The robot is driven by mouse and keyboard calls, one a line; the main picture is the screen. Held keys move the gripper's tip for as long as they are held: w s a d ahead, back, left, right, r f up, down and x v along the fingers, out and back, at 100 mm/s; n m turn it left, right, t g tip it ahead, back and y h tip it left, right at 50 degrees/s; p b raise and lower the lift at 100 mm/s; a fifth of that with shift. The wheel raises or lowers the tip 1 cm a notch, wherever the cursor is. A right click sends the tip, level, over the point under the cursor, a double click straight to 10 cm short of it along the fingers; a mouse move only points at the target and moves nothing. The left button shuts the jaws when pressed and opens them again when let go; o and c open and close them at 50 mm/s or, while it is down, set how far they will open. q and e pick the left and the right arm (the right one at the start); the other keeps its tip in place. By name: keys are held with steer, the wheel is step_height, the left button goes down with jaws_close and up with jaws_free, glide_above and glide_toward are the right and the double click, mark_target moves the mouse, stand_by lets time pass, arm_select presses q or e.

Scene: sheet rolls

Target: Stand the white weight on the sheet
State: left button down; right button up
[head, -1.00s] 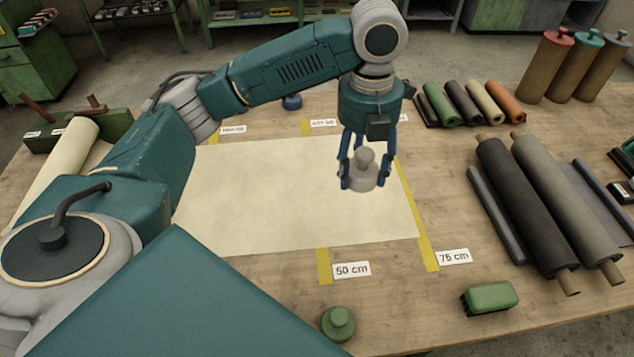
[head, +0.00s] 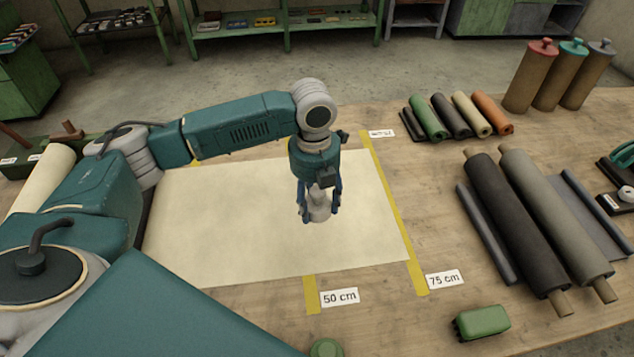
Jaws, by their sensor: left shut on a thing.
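The cream sheet (head: 220,220) lies flat on the wooden table, its right edge along a yellow tape strip. My left gripper (head: 319,212) points down over the right half of the sheet. It is shut on the white weight (head: 319,207), a pale knobbed piece that shows between the fingers. The fingers hide part of the weight. I cannot tell whether its base touches the sheet. My right gripper is not in view.
A green weight (head: 326,348) stands at the front edge. Labels for 50 cm (head: 340,297) and 75 cm (head: 444,279) lie by yellow tapes. A dark roll (head: 515,225) and a grey roll (head: 560,215) lie at right.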

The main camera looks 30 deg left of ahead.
mark_target(316, 190)
arm_select(q)
step_height(316, 190, down, 3)
step_height(316, 190, down, 3)
steer(key=shift+d+f+p, duration=0.1)
steer(key=shift+f+p, duration=0.1)
steer(key=shift+p, duration=0.15)
steer(key=shift+w+f, duration=0.1)
steer(key=shift+f, duration=0.45)
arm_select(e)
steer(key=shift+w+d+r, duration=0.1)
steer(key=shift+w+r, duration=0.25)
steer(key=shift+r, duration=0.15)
arm_select(q)
steer(key=shift+f, duration=0.1)
steer(key=c, duration=0.8)
jaws_free()
steer(key=shift+f, duration=0.1)
steer(key=shift+o, duration=0.2)
steer(key=shift+s, duration=0.2)
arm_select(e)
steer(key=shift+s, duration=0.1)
arm_select(q)
steer(key=r+b, duration=0.1)
steer(key=r, duration=1)
steer(key=shift+a+r+b, duration=0.2)
steer(key=shift+r+b, duration=0.15)
steer(key=shift+b, duration=0.05)
steer(key=shift+r, duration=0.3)
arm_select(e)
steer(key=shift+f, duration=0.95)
